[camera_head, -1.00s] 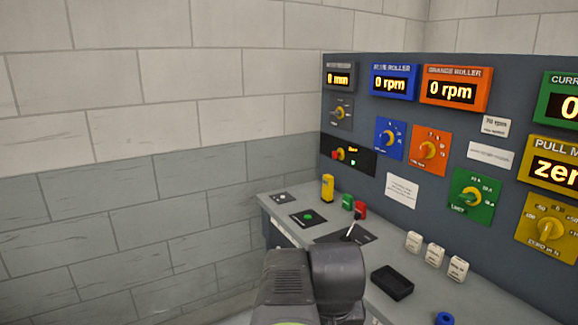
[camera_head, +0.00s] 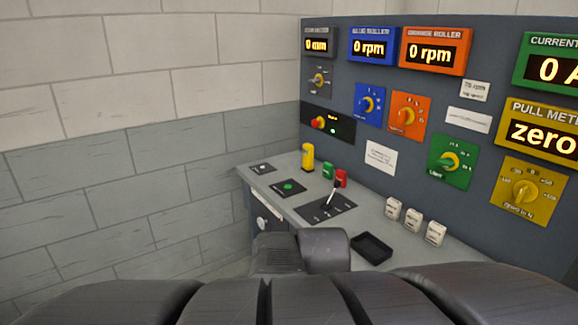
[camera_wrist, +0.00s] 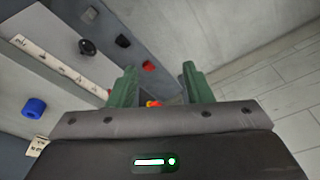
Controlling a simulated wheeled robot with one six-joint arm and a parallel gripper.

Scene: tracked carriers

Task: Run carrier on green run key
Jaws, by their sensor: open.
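A small green block (camera_head: 328,171), which may be the green run key, stands on the grey bench between a yellow block (camera_head: 307,157) and a red block (camera_head: 341,178). A black plate with a lever (camera_head: 330,201) lies just in front of them. A plate with a green button (camera_head: 288,187) is to its left. I cannot tell which thing is the carrier. My gripper (camera_wrist: 158,72) shows in the wrist view with two green fingers apart and nothing between the tips. A small red and yellow thing (camera_wrist: 152,103) shows beyond, low between the fingers. In the head view my arm hides the fingers.
The upright panel (camera_head: 290,95) carries displays, coloured knobs and a red-yellow switch (camera_head: 319,123). A black tray (camera_head: 371,247) and several white blocks (camera_head: 414,220) stand on the bench. In the wrist view a blue cylinder (camera_wrist: 33,107) is at left; open floor (camera_wrist: 295,95) is at right.

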